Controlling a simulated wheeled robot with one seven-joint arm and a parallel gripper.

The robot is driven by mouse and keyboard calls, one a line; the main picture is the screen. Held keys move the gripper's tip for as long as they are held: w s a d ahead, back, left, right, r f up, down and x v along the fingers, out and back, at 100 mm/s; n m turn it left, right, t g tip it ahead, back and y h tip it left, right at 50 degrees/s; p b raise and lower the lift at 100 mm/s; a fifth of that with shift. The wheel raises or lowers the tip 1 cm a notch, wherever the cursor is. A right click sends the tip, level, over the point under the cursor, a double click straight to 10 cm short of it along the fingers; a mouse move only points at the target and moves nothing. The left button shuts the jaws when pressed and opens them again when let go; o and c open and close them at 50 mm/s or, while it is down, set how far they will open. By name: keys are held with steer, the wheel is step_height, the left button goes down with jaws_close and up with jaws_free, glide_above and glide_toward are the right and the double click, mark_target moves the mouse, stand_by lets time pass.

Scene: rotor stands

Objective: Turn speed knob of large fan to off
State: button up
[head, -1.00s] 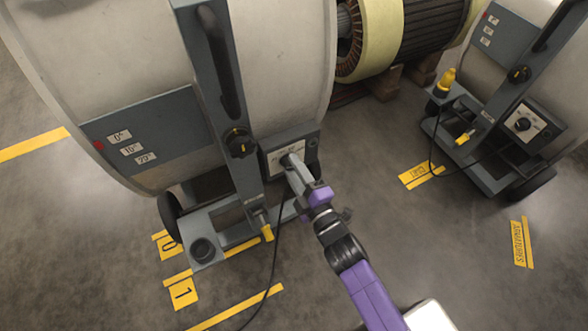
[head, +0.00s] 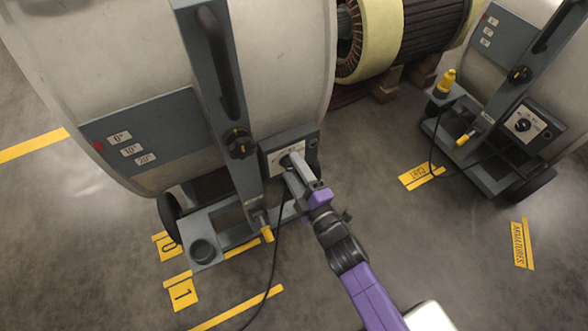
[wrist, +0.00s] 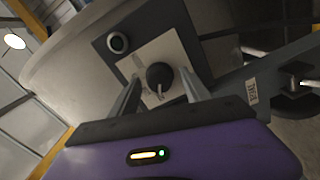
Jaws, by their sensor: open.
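The large fan (head: 260,60) fills the left of the head view, a big pale drum on a grey wheeled stand. Its speed knob (wrist: 160,76), round and dark with a light pointer, sits on a pale plate of the control panel (head: 272,160). In the wrist view the knob lies between and just beyond the two fingers of my gripper (wrist: 160,90). My gripper also shows in the head view (head: 290,168), in front of the panel, where it partly covers the knob. The fingers are open, one on each side of the knob; I cannot tell whether they touch it.
A black knob (head: 239,143) is on the stand's slanted post, left of the panel. A dark cable (head: 275,260) hangs beside my arm. A smaller fan stand (head: 480,150) is at the right.

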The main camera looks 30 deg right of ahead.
steer(key=s+p, duration=0.1)
steer(key=s, duration=0.6)
steer(key=shift+s+p, duration=0.35)
steer(key=shift+p, duration=0.05)
steer(key=s+r+m+g, duration=0.1)
steer(key=s+r+m, duration=0.4)
steer(key=s, duration=0.4)
steer(key=s+r+m+g, duration=0.1)
steer(key=s+r+m, duration=0.4)
steer(key=s, duration=0.4)
steer(key=s+r+m+g, duration=0.1)
steer(key=s+r+m, duration=0.4)
steer(key=s, duration=0.4)
step_height(320, 180, up, 27)
steer(key=p, duration=2.7)
steer(key=shift+w, duration=0.15)
